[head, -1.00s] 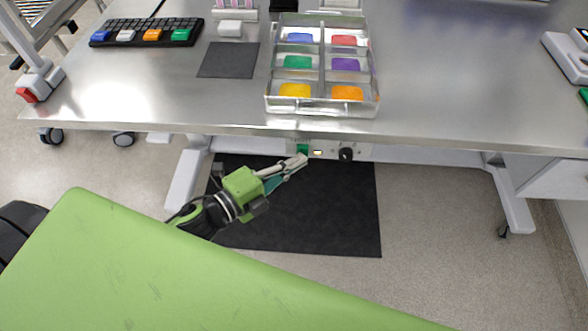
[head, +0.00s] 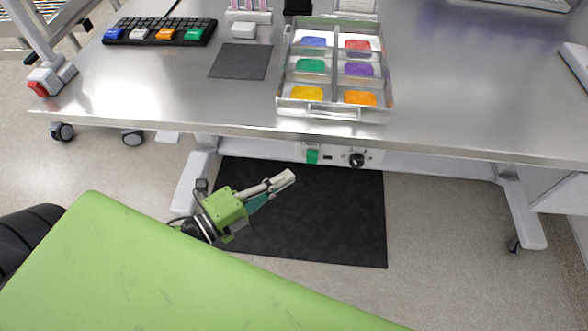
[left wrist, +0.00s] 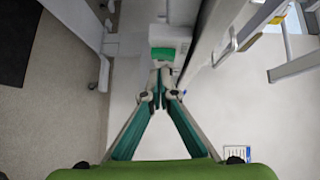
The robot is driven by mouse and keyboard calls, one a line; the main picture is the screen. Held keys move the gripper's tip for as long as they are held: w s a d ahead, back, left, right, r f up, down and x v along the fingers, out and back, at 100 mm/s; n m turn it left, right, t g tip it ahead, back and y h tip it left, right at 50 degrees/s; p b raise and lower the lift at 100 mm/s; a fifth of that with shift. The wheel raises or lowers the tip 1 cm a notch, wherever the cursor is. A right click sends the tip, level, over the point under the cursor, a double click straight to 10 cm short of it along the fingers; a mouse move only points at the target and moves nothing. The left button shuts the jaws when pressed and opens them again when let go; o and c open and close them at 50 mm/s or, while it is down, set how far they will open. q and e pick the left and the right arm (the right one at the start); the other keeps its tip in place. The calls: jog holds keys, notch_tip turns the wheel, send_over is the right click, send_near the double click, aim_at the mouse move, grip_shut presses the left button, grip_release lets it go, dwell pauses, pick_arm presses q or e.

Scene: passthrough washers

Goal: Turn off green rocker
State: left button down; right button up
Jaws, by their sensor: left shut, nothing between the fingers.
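The green rocker (head: 312,156) sits on a pale control panel (head: 338,155) under the table's front edge, left of a black knob (head: 357,160). It is fully visible in the head view. My left gripper (head: 288,178) is shut and empty, below and left of the rocker, with a clear gap between them. In the left wrist view, the closed fingertips (left wrist: 160,72) point toward a green piece (left wrist: 162,54) on a pale housing, which looks like the rocker. My right gripper is out of view.
A metal tray (head: 333,112) with coloured pieces stands on the steel table (head: 440,120) above the panel. A keyboard-like block (head: 160,31) and a red-button device (head: 45,80) are to the left. A dark mat (head: 330,230) lies on the floor below.

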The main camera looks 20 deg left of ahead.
pick_arm(q)
jog(key=shift+v, duration=1.15)
jog(key=shift+d, duration=0.1)
